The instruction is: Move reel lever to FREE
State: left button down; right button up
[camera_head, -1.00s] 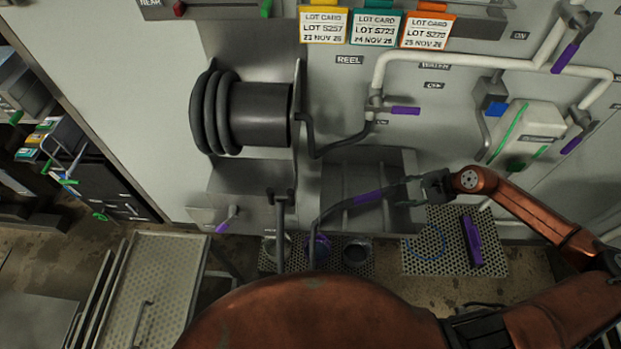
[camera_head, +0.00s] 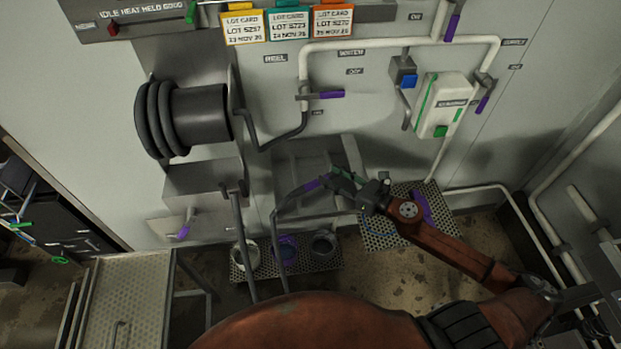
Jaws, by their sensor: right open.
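The hose reel (camera_head: 190,115) is a dark drum with thick black hose coils on the wall at left. Below it, a small lever with a purple grip (camera_head: 184,231) sits on a pale plate; any wording there is unreadable. A purple valve handle (camera_head: 328,94) is to the right of the reel, under the REEL label (camera_head: 275,58). My right gripper (camera_head: 338,178) is open, at the right end of a curved grey wand with a purple grip (camera_head: 312,185). I cannot tell whether it touches the wand. It is well right of the lower lever. My left gripper is out of view.
Lot cards (camera_head: 290,22) hang at the top. A white box with green strips (camera_head: 445,105) and white pipes are on the right wall. Several cups stand on a perforated shelf (camera_head: 290,268); another perforated shelf holds a purple item (camera_head: 420,207). A metal table (camera_head: 130,290) stands lower left.

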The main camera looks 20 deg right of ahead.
jog(key=s+d+f+m+g+h, duration=0.1)
jog(key=s+d+f+m+h, duration=0.45)
jog(key=m, duration=0.85)
jog(key=s+d+f+m+g+h, duration=0.2)
jog(key=s+d+f+m+h, duration=0.4)
jog(key=m, duration=0.8)
jog(key=s+a+f+m+g+y, duration=0.1)
jog(key=s+a+f+m+g, duration=0.1)
jog(key=s+f+m+g, duration=0.45)
jog(key=s+a+f+m+g+y, duration=0.1)
jog(key=s+a+f+m+y, duration=0.2)
jog(key=s+f, duration=0.65)
jog(key=s+a+f+m+g+b, duration=0.1)
jog(key=s+f+b, duration=0.1)
jog(key=f, duration=1.3)
jog(key=s+a+f+m+g+b, duration=0.1)
jog(key=s+a+f+b, duration=0.1)
jog(key=f, duration=1.3)
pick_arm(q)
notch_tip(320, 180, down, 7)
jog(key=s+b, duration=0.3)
pick_arm(e)
jog(key=s+f, duration=1.9)
jog(key=shift+d+f+n+g, duration=0.2)
jog(key=shift+f+n+g, duration=0.05)
jog(key=shift+n+g, duration=0.2)
